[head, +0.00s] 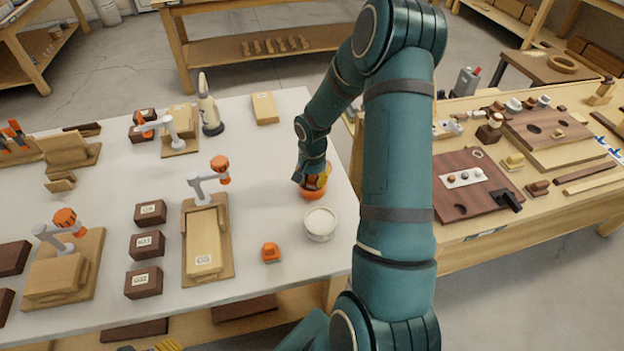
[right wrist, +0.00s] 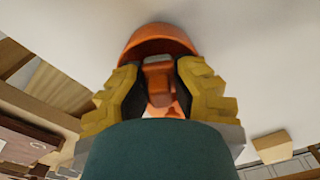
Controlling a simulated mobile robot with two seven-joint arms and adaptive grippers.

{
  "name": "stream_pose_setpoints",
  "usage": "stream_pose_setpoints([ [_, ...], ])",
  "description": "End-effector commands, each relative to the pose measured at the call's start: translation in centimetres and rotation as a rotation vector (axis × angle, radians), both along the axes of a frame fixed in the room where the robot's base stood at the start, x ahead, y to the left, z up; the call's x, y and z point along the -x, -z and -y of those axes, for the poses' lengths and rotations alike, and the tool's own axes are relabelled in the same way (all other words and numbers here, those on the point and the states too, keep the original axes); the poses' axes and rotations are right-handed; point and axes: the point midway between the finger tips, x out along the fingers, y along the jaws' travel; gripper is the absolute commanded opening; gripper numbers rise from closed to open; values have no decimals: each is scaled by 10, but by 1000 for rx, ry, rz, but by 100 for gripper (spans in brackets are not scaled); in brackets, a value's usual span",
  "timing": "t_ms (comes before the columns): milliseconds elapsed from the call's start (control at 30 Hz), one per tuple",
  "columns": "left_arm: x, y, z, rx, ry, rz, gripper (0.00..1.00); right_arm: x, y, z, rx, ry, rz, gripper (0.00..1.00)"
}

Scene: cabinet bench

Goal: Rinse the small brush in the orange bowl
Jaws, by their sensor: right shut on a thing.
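The orange bowl (head: 312,194) stands near the right edge of the white table, partly hidden by my right gripper (head: 318,178). In the right wrist view, the bowl (right wrist: 158,36) shows beyond the fingertips. My right gripper is shut on an orange-brown piece (right wrist: 158,80), seemingly the small brush, held between its two yellow fingers. The brush's far end is at the bowl, but I cannot tell how deep it sits. A yellow ribbed part, seemingly my left gripper (head: 167,346), just shows at the bottom edge; its jaws cannot be read.
A round white tub (head: 320,224) stands just in front of the bowl. A small orange block (head: 270,252) lies to its left. A wooden stand with an orange-headed arm (head: 207,240) is farther left. A wooden bench (head: 480,237) with boards stands at the right.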

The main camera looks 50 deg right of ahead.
Motion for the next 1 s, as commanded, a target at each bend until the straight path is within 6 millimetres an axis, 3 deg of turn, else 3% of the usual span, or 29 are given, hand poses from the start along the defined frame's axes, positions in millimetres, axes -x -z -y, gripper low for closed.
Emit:
stream_pose_setpoints([
  [33, 0, 2, 0, 0, 0, 0, 47, 9, 12, -3, -12, 2, -24, 0],
  [1000, 0, 8, 0, 0, 0, 0, 47, 9, 17, -3, -12, 2, -26, 0],
])
